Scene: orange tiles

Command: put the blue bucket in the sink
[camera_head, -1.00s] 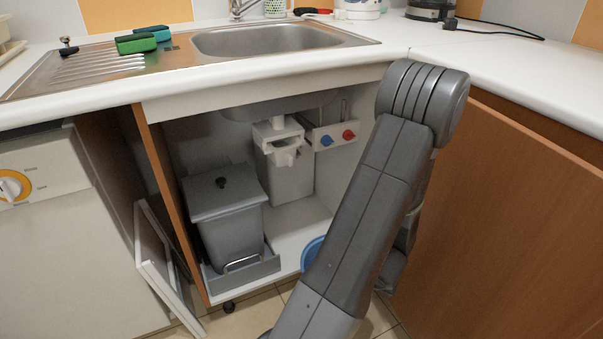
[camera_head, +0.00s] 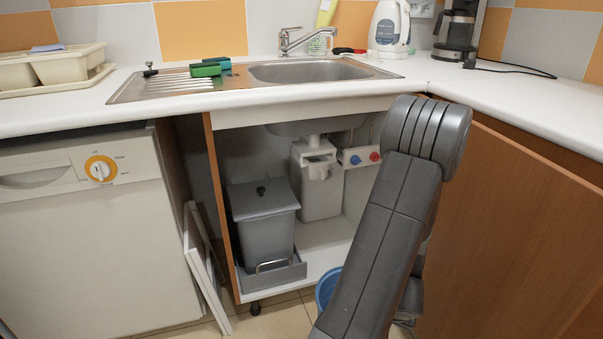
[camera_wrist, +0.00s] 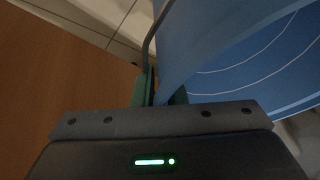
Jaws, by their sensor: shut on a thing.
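The blue bucket (camera_head: 327,287) shows in the head view as a small blue part beside my arm, low in front of the open cabinet; my arm hides most of it. In the wrist view the bucket (camera_wrist: 240,50) fills the upper right, with pale curved lines on it and a thin metal handle at its edge. My gripper (camera_wrist: 160,92) is shut on the bucket's wall near the rim; the fingers show green. The gripper is hidden in the head view. The steel sink (camera_head: 310,71) is set in the white counter above the cabinet, and its basin looks empty.
A faucet (camera_head: 291,41) stands behind the basin. Green sponges (camera_head: 207,68) lie on the drainboard. A white kettle (camera_head: 389,27) and a coffee maker (camera_head: 459,30) stand at the back right. A grey bin (camera_head: 265,225) is inside the cabinet. A white panel (camera_head: 205,265) leans beside it.

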